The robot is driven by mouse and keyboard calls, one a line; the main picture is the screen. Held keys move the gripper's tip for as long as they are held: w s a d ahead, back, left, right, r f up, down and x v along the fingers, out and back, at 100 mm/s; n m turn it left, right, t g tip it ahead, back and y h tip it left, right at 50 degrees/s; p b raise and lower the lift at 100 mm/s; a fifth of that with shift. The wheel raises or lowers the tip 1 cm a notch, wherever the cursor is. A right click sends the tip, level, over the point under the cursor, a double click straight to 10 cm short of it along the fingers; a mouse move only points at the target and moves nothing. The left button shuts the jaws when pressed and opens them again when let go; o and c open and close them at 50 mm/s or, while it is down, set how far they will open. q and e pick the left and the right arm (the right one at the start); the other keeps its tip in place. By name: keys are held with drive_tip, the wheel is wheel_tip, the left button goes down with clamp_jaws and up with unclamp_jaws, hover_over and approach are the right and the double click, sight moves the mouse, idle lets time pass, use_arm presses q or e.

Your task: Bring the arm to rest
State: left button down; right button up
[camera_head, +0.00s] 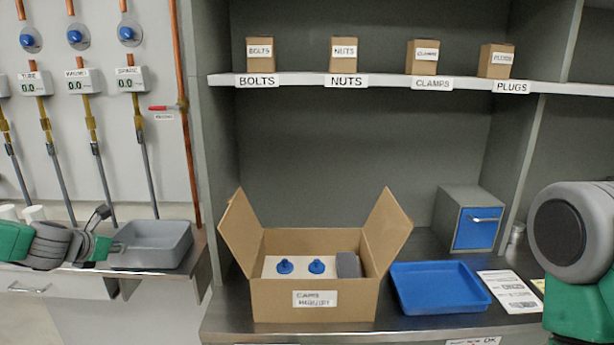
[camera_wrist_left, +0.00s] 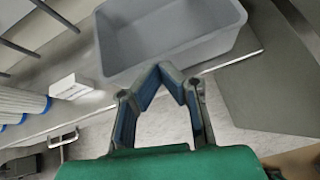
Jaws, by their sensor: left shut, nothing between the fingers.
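My left gripper (camera_head: 118,248) comes in from the left in the head view, at the left edge of the grey tray. In the left wrist view its fingertips (camera_wrist_left: 160,70) meet with nothing between them, in front of the grey tray's near wall. The grey tray (camera_head: 155,245) sits on the left counter and looks empty; it also shows in the left wrist view (camera_wrist_left: 170,35). Whether the fingertips touch the tray I cannot tell. A green and grey part of my right arm (camera_head: 580,240) stands at the right edge; its gripper is out of view.
An open cardboard box (camera_head: 275,300) with two blue knobs stands on the middle counter. Right of it are a blue tray (camera_head: 440,302) and a grey cabinet with a blue drawer (camera_head: 476,230). Small labelled boxes line the shelf (camera_head: 390,80). Hoses and gauges hang above the left counter.

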use_arm(q)
drive_tip(key=s+d+f+m+g+h+b, duration=0.15)
drive_tip(key=s+d+f+m+g, duration=0.45)
drive_tip(key=s+d+f+m, duration=1.45)
drive_tip(key=s+d+f+m+g, duration=0.2)
drive_tip(key=s+m, duration=0.5)
drive_tip(key=s, duration=0.5)
drive_tip(key=s+d+f+m+g+y+b, duration=0.1)
drive_tip(key=s+f+m+g, duration=0.1)
drive_tip(key=s+m, duration=0.5)
drive_tip(key=s+f, duration=0.1)
drive_tip(key=s, duration=0.5)
drive_tip(key=shift+s+d+m, duration=0.15)
drive_tip(key=shift+d+m, duration=0.2)
drive_tip(key=shift+d, duration=0.05)
drive_tip(key=shift+a, duration=0.1)
